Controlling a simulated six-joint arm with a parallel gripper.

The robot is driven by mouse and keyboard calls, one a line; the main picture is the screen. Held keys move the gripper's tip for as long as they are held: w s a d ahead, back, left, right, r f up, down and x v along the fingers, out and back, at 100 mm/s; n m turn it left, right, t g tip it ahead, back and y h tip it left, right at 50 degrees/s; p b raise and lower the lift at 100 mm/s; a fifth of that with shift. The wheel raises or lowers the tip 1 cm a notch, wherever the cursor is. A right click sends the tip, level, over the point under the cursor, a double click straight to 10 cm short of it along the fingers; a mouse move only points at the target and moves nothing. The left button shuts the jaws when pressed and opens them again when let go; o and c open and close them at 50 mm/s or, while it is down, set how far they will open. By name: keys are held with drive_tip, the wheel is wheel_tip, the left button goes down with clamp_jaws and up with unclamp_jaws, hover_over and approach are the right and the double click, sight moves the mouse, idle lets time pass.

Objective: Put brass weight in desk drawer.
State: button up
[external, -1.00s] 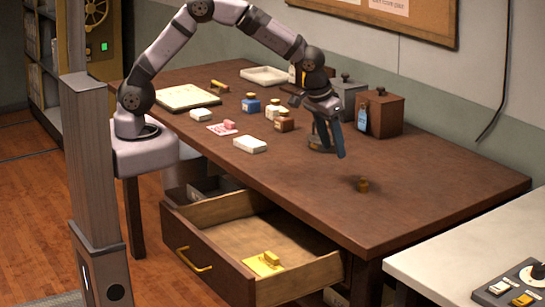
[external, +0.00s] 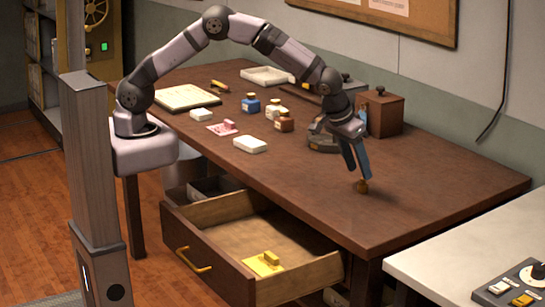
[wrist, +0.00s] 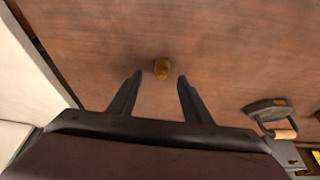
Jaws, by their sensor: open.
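The brass weight (external: 362,187) is a small golden-brown piece standing on the desk (external: 440,195) toward its right part. In the wrist view the weight (wrist: 161,69) lies just ahead of and between my two fingertips. My gripper (external: 361,174) is open and low over the desk, its fingertips close by the weight. In the external view a finger partly covers the weight, and I cannot tell whether they touch. The desk drawer (external: 205,261) is pulled out at the desk's front. A yellow pad with a yellow block (external: 265,262) lies inside it, with bare floor around it.
A dark iron with a wooden handle (wrist: 268,108) stands beside my gripper. Wooden box (external: 386,115), ink bottles (external: 284,121) and white block (external: 250,144) are farther back or left. The desk's right front is clear. A white counter (external: 450,255) is at lower right.

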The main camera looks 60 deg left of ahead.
sight(360, 184)
drive_tip(key=shift+a+p+x, duration=0.1)
drive_tip(key=shift+p+x, duration=0.55)
drive_tip(key=shift+x, duration=0.6)
drive_tip(key=shift+a+p+x, duration=0.15)
drive_tip(key=shift+p+x, duration=0.45)
drive_tip(key=shift+x, duration=0.6)
drive_tip(key=shift+s+f, duration=0.1)
drive_tip(key=shift+s, duration=0.1)
clamp_jaws()
